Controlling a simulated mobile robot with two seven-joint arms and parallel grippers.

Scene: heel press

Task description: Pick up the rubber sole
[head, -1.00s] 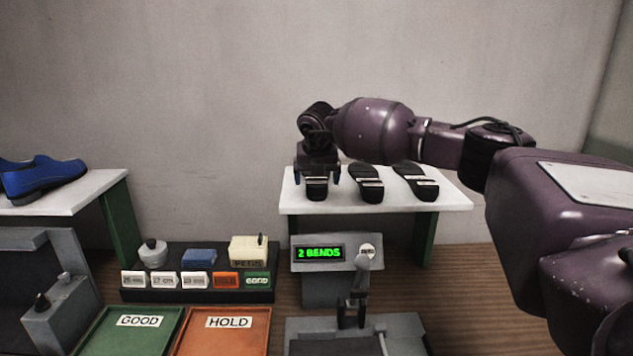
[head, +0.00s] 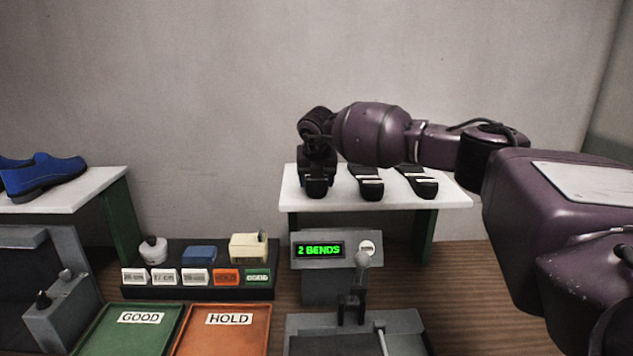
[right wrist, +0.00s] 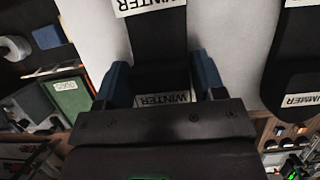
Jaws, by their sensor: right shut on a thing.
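Black rubber soles lie in a row on a white shelf (head: 455,199). My right gripper (head: 317,188) is down over the leftmost one, mostly covering it in the head view. In the right wrist view, its blue fingers (right wrist: 161,82) are shut on the sides of this black sole (right wrist: 159,45), which has labels reading "WINTER". The middle sole (head: 369,187) and the right sole (head: 424,189) lie free beside it. A sole label reading "SUMMER" shows at the right of the wrist view. My left gripper is out of view.
Below the shelf stand a display reading "2 BENDS" (head: 319,250) and a lever device (head: 353,300). A green GOOD tray (head: 118,340) and orange HOLD tray (head: 232,338) lie left of it. A blue shoe (head: 42,174) stands on the left shelf.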

